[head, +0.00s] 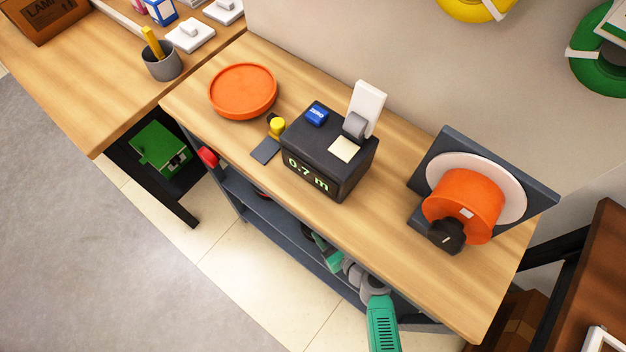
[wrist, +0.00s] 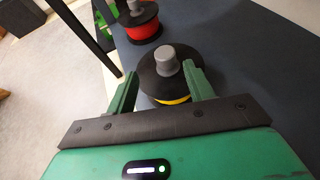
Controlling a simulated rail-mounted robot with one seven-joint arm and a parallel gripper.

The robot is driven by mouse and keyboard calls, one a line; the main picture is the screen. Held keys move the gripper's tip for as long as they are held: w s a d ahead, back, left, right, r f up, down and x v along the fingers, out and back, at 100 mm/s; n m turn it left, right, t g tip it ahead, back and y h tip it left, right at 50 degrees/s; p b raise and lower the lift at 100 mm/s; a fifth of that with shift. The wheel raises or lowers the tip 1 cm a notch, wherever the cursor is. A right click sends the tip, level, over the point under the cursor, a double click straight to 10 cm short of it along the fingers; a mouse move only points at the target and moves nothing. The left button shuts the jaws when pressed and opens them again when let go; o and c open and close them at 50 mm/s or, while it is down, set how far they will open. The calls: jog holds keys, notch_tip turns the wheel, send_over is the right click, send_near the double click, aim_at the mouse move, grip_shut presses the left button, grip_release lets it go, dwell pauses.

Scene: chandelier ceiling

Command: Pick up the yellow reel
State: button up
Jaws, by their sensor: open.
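The yellow reel (wrist: 170,78) shows in the wrist view with a black top flange and a grey knob. A thin yellow edge of its winding is visible below the flange. It stands on a dark grey shelf (wrist: 240,60). My gripper (wrist: 160,72) is open, with one green finger to the left of the reel and one to the right. The right finger is very near the flange; whether it touches I cannot tell. In the head view my arm reaches into the shelf under the bench, and the yellow reel is hidden there.
A red reel (wrist: 140,24) stands just beyond the yellow one on the same shelf. A dark upright post (wrist: 88,35) rises at the shelf's left edge. Above is a wooden bench (head: 400,285) holding a black meter box (head: 325,160) and an orange reel (head: 465,203).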

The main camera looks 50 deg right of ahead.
jog(key=shift+b+x, duration=0.65)
jog(key=shift+x, duration=0.6)
jog(key=shift+w+d, duration=0.15)
jog(key=shift+w, duration=0.1)
jog(key=b+x, duration=0.1)
jog(key=x, duration=0.1)
jog(key=d+b+x, duration=0.1)
jog(key=x, duration=0.1)
jog(key=shift+w+b, duration=0.35)
jog(key=shift+w, duration=0.2)
jog(key=shift+s+a, duration=0.1)
jog(key=shift+s, duration=0.05)
jog(key=shift+r, duration=0.1)
grip_shut()
